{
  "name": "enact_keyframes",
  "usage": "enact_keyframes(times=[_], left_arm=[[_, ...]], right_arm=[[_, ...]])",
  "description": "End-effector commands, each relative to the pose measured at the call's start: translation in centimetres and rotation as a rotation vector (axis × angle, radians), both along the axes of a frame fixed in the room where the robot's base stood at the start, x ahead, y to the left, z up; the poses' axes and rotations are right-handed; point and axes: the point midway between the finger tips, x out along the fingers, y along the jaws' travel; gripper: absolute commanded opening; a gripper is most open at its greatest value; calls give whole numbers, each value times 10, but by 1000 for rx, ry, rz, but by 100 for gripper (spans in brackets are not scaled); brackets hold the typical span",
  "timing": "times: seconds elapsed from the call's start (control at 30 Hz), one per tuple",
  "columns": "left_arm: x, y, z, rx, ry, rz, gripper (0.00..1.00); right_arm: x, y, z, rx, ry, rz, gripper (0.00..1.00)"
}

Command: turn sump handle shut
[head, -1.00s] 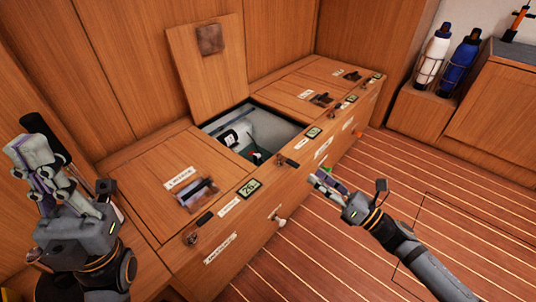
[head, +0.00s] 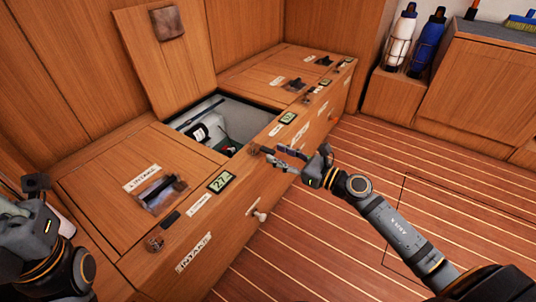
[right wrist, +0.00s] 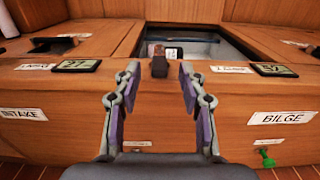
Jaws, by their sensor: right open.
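A brown handle (right wrist: 159,60) stands on the front edge of the locker, in front of the open compartment. In the right wrist view it shows between and just beyond the fingertips of my right gripper (right wrist: 160,75). No sump label is readable near it. In the head view my right gripper (head: 277,157) is open and empty, at the front edge of the locker close to this handle. I cannot tell whether it touches the handle. My left arm shows at the left edge of the head view, and its fingers are mostly cut off.
The lifted lid (head: 166,62) leans behind the open compartment, where a grey hose and fittings show. Another handle (head: 155,243) sits near the INTAKE label (head: 194,252). A BILGE label (right wrist: 282,118) and green tap (right wrist: 267,158) are at the right. The striped floor (head: 400,150) is clear.

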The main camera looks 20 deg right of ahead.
Motion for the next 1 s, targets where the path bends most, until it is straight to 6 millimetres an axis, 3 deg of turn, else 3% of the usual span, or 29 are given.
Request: enact_keyframes(times=[0.3,0.67,0.9,1.0], left_arm=[[0,2,8,-13,-20,0,0],[0,3,11,-17,-25,-1,0],[-1,3,11,-16,-26,-1,0],[-1,3,11,-16,-26,-1,0]], right_arm=[[30,24,1,2,2,0,42],[34,27,0,-1,6,0,42],[34,27,0,-1,5,0,9],[34,27,0,-1,5,0,0]])
